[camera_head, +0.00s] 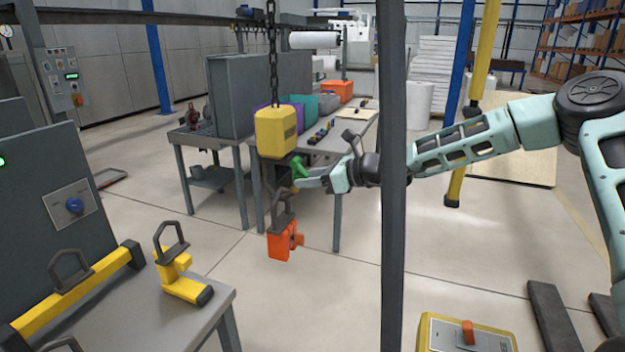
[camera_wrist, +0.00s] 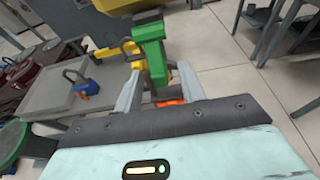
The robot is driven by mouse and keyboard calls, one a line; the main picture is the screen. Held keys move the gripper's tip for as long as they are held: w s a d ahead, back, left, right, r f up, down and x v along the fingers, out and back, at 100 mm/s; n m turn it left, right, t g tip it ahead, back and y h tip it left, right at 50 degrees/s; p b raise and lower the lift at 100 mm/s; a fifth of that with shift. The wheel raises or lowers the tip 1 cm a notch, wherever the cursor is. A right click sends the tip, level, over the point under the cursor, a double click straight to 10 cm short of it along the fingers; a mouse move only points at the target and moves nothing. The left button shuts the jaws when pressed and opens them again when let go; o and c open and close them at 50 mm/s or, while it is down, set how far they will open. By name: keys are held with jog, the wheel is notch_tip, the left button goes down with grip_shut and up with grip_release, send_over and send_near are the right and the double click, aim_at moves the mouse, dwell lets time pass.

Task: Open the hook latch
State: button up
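A yellow hook block (camera_head: 276,132) hangs on a chain, with a dark hook below it. A green latch lever (camera_head: 300,167) sticks out beside the hook, next to my gripper (camera_head: 312,183). In the wrist view, my gripper (camera_wrist: 160,85) has its fingers apart. The green lever (camera_wrist: 153,62) shows between and beyond the fingertips, with a gap on the right; I cannot tell whether the left finger touches it. An orange load (camera_head: 283,242) with a grey handle hangs under the hook, and part of it shows low between the fingers in the wrist view (camera_wrist: 170,102).
A dark upright post (camera_head: 393,200) stands in front of my forearm. A grey table (camera_head: 215,302) at lower left bears yellow parts with grey handles (camera_head: 182,280). A workbench (camera_head: 345,135) with coloured bins stands behind the hook. The floor around the load is clear.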

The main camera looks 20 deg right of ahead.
jog(key=c, duration=0.8)
jog(key=shift+c, duration=0.2)
jog(key=shift+s+d+r+g+h+p, duration=0.1)
jog(key=shift+d+r+g+h+p, duration=0.2)
jog(key=shift+p, duration=1.85)
jog(key=shift+s+d+r+g+h+p, duration=0.1)
jog(key=shift+r+g+h+p, duration=0.3)
jog(key=shift+p, duration=1.75)
jog(key=shift+r+h+p, duration=0.25)
jog(key=shift+h+p, duration=0.05)
jog(key=shift+p, duration=0.9)
jog(key=shift+s+d+f, duration=0.1)
